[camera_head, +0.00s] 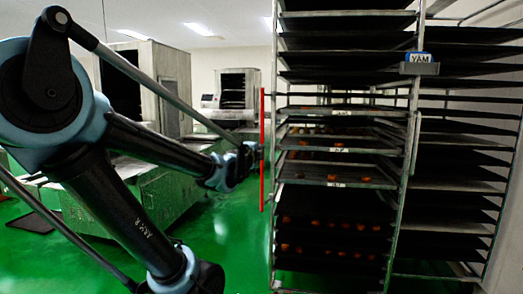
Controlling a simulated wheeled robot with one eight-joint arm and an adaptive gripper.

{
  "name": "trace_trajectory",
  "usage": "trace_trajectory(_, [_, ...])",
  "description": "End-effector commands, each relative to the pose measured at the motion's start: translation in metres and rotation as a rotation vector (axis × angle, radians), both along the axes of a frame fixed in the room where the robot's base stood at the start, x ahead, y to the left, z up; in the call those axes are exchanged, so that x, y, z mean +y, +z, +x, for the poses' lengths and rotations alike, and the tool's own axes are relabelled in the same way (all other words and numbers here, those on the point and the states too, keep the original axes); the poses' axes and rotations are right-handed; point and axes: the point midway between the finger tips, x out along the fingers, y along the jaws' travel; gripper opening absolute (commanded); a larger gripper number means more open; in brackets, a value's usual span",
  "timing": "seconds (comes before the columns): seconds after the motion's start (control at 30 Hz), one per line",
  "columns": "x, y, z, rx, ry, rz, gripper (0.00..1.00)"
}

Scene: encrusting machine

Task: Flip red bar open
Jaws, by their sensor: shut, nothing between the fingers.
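The red bar (262,190) is a thin, upright strip along the left front edge of a tall metal tray rack (411,165). My arm reaches in from the left, and my gripper (254,155) is at about the middle of the bar's height, on its left side. The gripper is dark and small here; it is shut with nothing held. Its tips overlap or sit close to the bar, and I cannot tell whether they touch it.
The rack holds several dark trays, some with small orange-brown pieces (333,179). A blue-and-white "YAM" label (420,58) hangs on it. A second rack (460,150) stands at right. Large machines (165,80) stand behind my arm. Green floor (225,245) is clear left of the rack.

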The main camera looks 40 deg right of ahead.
Motion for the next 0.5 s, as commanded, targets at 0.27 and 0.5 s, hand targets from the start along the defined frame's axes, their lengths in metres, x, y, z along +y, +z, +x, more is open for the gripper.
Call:
trace_trajectory(0.27, [0.031,0.0,0.003,0.001,0.005,0.002,0.0])
trace_trajectory(0.5, [0.045,0.0,0.004,0.003,0.005,0.004,0.0])
